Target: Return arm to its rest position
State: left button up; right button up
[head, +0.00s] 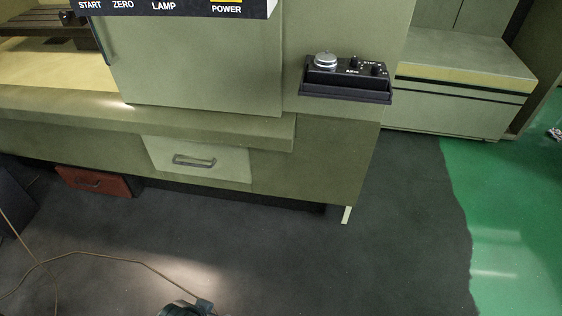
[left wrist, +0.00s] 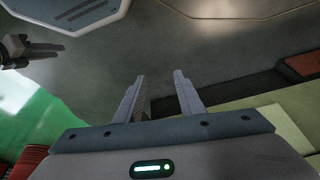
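My left gripper (left wrist: 160,74) shows in the left wrist view with its two grey fingers apart. Nothing is between them; the dark floor lies beyond. The green-grey machine (left wrist: 240,115) is to the right of the fingers in that view. Neither gripper shows in the head view.
The machine's cabinet (head: 200,70) has a pale drawer (head: 198,157) and a control box (head: 345,77). A cable (head: 90,256) lies on the floor. The dark floor (head: 400,220) at right is clear. A low bench (head: 455,105) stands behind.

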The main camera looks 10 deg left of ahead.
pick_arm(q)
notch_tip(320, 180, down, 19)
jog(key=w+d+t, duration=0.1)
jog(key=w+d, duration=0.1)
jog(key=d, duration=0.1)
jog(key=s+f+t+h, duration=0.1)
jog(key=s+f, duration=0.3)
jog(key=f, duration=0.8)
jog(key=shift+s+d+m+t, duration=0.3)
jog(key=shift+s+d, duration=0.1)
jog(key=shift+d, duration=0.05)
dwell(0.5)
